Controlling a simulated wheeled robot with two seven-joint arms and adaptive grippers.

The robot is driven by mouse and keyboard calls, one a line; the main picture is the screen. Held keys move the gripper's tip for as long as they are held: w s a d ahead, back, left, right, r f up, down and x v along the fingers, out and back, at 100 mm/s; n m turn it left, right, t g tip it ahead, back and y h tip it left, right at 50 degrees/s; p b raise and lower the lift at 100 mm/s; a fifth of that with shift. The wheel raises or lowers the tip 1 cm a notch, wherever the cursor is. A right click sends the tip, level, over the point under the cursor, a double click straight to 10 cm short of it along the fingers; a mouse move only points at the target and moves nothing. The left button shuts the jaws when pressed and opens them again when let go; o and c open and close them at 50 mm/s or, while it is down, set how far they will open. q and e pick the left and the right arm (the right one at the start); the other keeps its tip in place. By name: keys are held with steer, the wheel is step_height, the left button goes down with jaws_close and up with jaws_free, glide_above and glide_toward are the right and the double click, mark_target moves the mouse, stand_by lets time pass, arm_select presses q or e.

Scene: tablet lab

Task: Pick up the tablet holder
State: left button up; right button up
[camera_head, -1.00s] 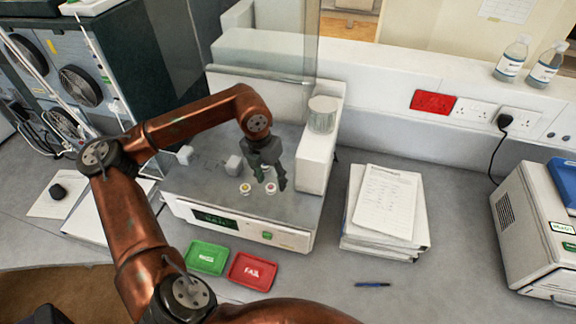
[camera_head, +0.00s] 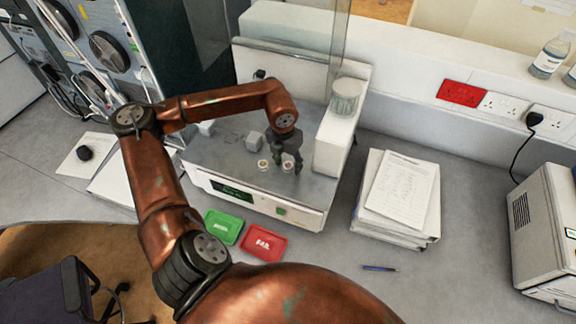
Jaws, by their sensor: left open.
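Two small round pale holders, each with a tablet-like spot in the middle, sit side by side on the grey top of the bench instrument (camera_head: 215,157). They are the left holder (camera_head: 263,165) and the right holder (camera_head: 288,167). My left gripper (camera_head: 289,164) points down at the right holder with its dark fingers open. The fingers partly cover that holder, and I cannot tell whether they touch it. The left holder stands clear just left of the fingers. My right gripper is not in view.
A green tray (camera_head: 223,227) and a red tray (camera_head: 264,244) lie in front of the instrument. Grey blocks (camera_head: 255,141) stand behind the holders, and a clear upright panel rises at the back. A paper stack (camera_head: 398,197) and pen (camera_head: 380,268) lie to the right.

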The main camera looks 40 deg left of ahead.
arm_select(q)
steer(key=c, duration=1)
steer(key=shift+c, duration=0.2)
